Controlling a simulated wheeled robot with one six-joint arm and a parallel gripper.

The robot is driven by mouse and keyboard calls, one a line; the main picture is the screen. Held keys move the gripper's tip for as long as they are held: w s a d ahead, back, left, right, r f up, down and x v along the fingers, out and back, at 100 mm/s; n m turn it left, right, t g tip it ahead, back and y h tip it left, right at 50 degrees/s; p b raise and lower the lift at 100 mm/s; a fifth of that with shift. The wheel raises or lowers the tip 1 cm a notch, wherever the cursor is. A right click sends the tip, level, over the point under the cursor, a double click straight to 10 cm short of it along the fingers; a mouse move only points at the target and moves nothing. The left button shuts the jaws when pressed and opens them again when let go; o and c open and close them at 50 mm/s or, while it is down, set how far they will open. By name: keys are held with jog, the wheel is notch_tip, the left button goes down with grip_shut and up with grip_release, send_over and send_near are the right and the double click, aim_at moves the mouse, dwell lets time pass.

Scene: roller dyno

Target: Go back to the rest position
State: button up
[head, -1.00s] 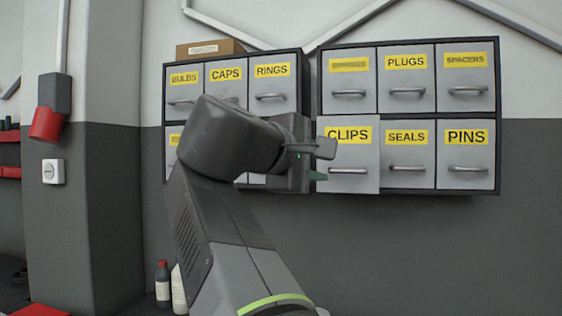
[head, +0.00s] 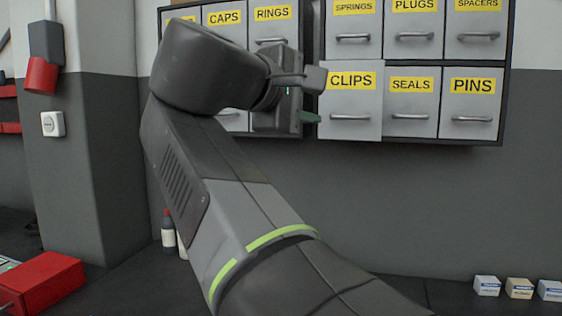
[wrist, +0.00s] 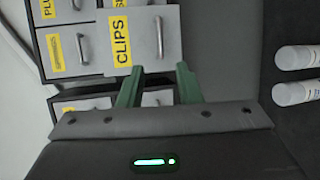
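My gripper (head: 314,98) is at the left edge of the CLIPS drawer (head: 352,108) in the head view. In the wrist view my gripper (wrist: 158,82) has two green fingers spread apart with nothing between them. The CLIPS drawer (wrist: 140,40), grey with a yellow label and a bar handle, lies beyond the fingertips. It stands a little proud of the drawers around it. I cannot tell from these views how far the fingers are from its front. My arm crosses the middle of the head view and hides part of the left cabinet.
The right cabinet also holds the SEALS (head: 411,102) and PINS (head: 471,104) drawers, flush. A red box (head: 42,284) is at lower left. Small boxes (head: 519,288) stand at lower right. A dark bottle (head: 168,232) is behind my arm. White cylinders (wrist: 296,93) show in the wrist view.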

aim_at(349, 117)
jog(key=shift+w+d, duration=0.1)
jog(key=shift+p+x, duration=0.6)
jog(key=shift+x, duration=6)
